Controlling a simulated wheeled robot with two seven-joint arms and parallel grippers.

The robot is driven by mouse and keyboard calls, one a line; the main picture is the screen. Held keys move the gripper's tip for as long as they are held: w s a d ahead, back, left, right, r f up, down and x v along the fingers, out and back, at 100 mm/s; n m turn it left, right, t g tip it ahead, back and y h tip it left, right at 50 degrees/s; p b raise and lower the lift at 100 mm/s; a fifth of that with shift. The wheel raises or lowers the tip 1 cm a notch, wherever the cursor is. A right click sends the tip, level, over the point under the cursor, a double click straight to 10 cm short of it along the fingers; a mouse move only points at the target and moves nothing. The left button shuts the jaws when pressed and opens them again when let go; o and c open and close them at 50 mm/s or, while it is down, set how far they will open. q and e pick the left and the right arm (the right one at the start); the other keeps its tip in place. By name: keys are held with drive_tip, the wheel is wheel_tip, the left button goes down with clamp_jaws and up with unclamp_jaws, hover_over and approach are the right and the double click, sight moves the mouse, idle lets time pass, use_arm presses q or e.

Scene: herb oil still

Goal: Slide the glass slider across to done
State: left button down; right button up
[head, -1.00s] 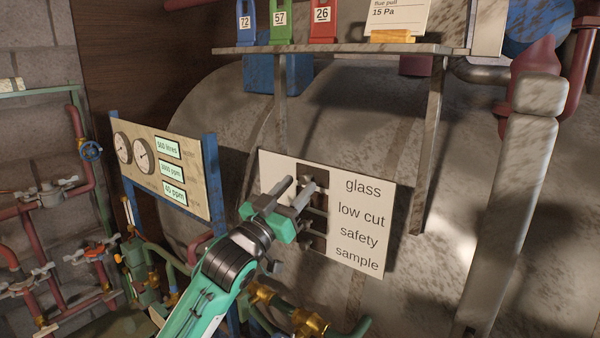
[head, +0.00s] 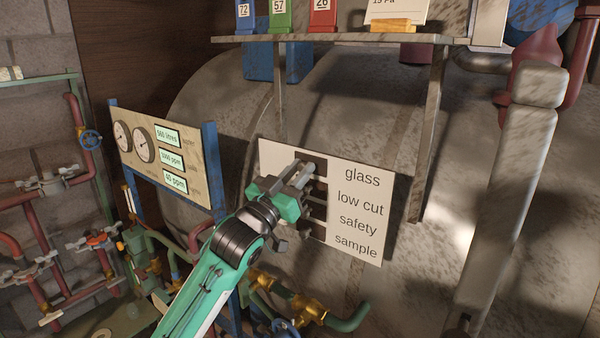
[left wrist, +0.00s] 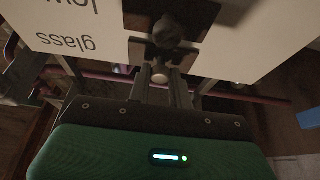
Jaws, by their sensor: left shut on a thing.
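The white label panel (head: 359,218) is on the drum's face, with the words glass, low cut, safety and sample in a column. Left of the words is a dark slotted strip (head: 319,212) with sliders, partly hidden by my gripper. My left gripper (head: 304,173) is at the top row, level with the word glass, its fingers close together. In the left wrist view the glass slider's pale round end (left wrist: 160,76) sits between the two fingers, by the upside-down word glass. A dark knob of a neighbouring slider (left wrist: 170,33) is just beyond. My right gripper is out of view.
A metal shelf (head: 345,39) with numbered tags and a card hangs above the panel. A gauge board (head: 150,157) on blue posts stands to the left. Pipes and valves are below and at far left. A thick jointed pipe (head: 505,190) slopes down at the right.

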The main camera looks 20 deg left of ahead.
use_arm(q)
drive_tip(key=w+a, duration=0.1)
drive_tip(key=a, duration=0.1)
drive_tip(key=w+a, duration=0.1)
drive_tip(key=a, duration=0.2)
drive_tip(key=w+a, duration=0.1)
drive_tip(key=a, duration=0.2)
drive_tip(key=shift+a+b, duration=0.2)
drive_tip(key=shift+b, duration=0.2)
drive_tip(key=shift+r, duration=0.15)
drive_tip(key=c, duration=1.3)
unclamp_jaws()
drive_tip(key=shift+o, duration=0.2)
drive_tip(key=shift+w+a, duration=0.1)
drive_tip(key=shift+a, duration=0.05)
